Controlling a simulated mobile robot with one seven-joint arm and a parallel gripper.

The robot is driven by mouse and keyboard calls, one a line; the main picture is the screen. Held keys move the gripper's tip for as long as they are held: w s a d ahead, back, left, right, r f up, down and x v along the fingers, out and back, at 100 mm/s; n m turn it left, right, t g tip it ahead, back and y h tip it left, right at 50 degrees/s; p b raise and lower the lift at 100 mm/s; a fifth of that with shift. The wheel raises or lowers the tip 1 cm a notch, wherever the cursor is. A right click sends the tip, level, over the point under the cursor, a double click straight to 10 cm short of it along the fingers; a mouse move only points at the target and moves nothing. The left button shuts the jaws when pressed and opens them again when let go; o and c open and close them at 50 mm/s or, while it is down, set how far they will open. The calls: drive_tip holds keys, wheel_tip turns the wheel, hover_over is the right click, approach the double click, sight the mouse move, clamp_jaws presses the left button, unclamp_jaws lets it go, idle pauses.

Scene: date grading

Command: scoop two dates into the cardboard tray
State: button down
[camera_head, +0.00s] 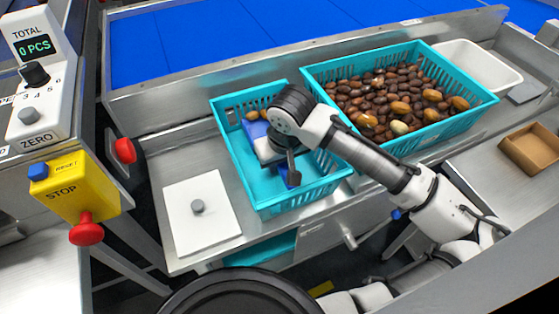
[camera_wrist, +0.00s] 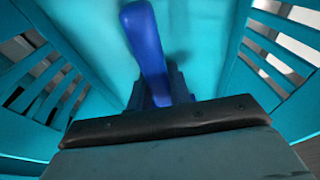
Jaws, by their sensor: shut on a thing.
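My gripper (camera_head: 291,172) is down inside the left teal crate and is shut on a blue handle (camera_wrist: 145,40), apparently that of a scoop. The handle also shows in the head view (camera_head: 290,180). Another blue part (camera_head: 257,130) shows left of my wrist; how it joins the handle is hidden. The wrist view shows my gripper (camera_wrist: 160,92) around the handle. Many dates (camera_head: 375,95) fill the right crate, most dark, some lighter. The cardboard tray (camera_head: 528,150) stands at the far right and looks empty.
The left teal crate (camera_head: 262,200) has slotted walls close around my gripper. The right teal crate (camera_head: 470,118) stands beside it, with a white bin (camera_head: 480,62) behind. A white plate with a grey knob (camera_head: 197,207) lies left. My arm spans the right crate's near side.

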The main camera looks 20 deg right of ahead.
drive_tip(key=shift+s+f+t+b, duration=0.1)
drive_tip(key=shift+f+t+b, duration=0.05)
drive_tip(key=shift+t+b, duration=0.2)
drive_tip(key=shift+s, duration=0.1)
drive_tip(key=shift+r, duration=0.2)
wheel_tip(320, 180, up, 12)
drive_tip(key=p, duration=1)
drive_tip(key=shift+r, duration=0.2)
drive_tip(key=shift+f, duration=0.1)
idle(0.8)
wheel_tip(320, 180, down, 7)
drive_tip(key=b, duration=0.5)
drive_tip(key=shift+r+b, duration=0.2)
drive_tip(key=shift+b, duration=0.1)
drive_tip(key=shift+r, duration=0.1)
